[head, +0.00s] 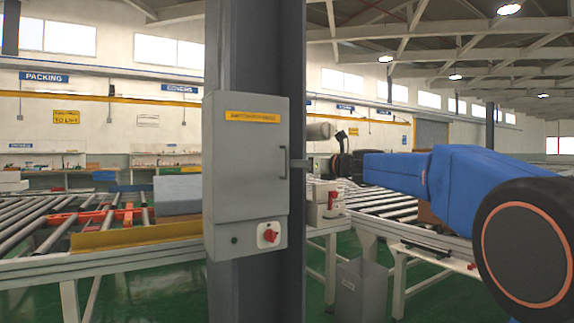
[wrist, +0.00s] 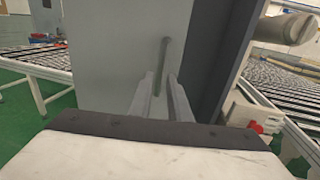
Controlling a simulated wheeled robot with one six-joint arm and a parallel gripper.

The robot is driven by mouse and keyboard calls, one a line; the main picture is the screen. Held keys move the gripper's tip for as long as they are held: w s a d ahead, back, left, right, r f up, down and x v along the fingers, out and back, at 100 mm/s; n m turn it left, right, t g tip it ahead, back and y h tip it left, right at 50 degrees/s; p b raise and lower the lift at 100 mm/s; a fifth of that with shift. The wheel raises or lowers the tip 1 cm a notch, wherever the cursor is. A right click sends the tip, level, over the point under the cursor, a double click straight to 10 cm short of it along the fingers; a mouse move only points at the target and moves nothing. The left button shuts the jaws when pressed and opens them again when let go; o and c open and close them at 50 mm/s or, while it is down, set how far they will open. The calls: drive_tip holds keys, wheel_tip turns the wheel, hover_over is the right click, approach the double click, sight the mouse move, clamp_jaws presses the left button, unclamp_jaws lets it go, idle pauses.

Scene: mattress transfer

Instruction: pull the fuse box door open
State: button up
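The grey fuse box (head: 224,225) is mounted on a dark steel column. Its door (head: 250,160) looks shut and carries a yellow label and a thin vertical handle (head: 284,163) at its right edge. In the wrist view the door (wrist: 115,60) fills the middle, with the handle (wrist: 163,58) upright ahead of the fingers. My gripper (head: 292,163) reaches in from the right at handle height. In the wrist view my gripper (wrist: 162,82) shows two fingers apart, one on each side of the handle's line. Whether they touch the handle cannot be told.
The column (head: 285,285) stands behind the box. A red rotary switch (head: 268,235) sits on the box's lower part. Roller conveyors (head: 60,245) lie to the left and right. A grey bin (head: 361,290) stands on the green floor at right.

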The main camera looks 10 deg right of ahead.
sight(287, 174)
drive_tip(key=x, duration=0.6)
drive_tip(key=shift+w+a, duration=0.15)
drive_tip(key=shift+w, duration=0.05)
drive_tip(key=shift+c, duration=0.3)
clamp_jaws()
